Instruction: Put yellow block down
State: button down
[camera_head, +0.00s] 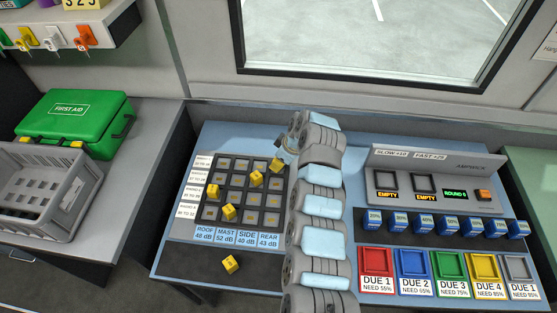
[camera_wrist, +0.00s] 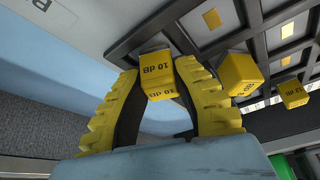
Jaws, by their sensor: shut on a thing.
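My gripper (camera_wrist: 157,82) is shut on a yellow block (camera_wrist: 158,72) marked 10 dB, held between its yellow ridged fingertips. In the head view this block (camera_head: 276,165) shows at the upper right of the dark slotted grid (camera_head: 208,218), beside the end of my arm. It is at or just above the grid's edge; I cannot tell whether it touches. Other yellow blocks sit on the grid, such as one (camera_head: 257,179) close to the held block, one (camera_head: 213,191) at the left and one (camera_head: 228,212) lower down. My fingers are mostly hidden in the head view.
A loose yellow block (camera_head: 231,264) lies on the panel below the grid. To the right are a console (camera_head: 430,180), a row of blue blocks (camera_head: 421,225) and coloured trays (camera_head: 376,265). A green first aid case (camera_head: 75,120) and grey crate (camera_head: 45,190) stand left.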

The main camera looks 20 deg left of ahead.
jog(key=shift+f, duration=0.1)
jog(key=c, duration=1)
grip_release()
jog(key=shift+o, duration=0.2)
jog(key=shift+d+r, duration=0.15)
jog(key=shift+r, duration=0.25)
jog(key=b+v, duration=0.2)
jog(key=v, duration=0.9)
jog(key=shift+r, duration=0.2)
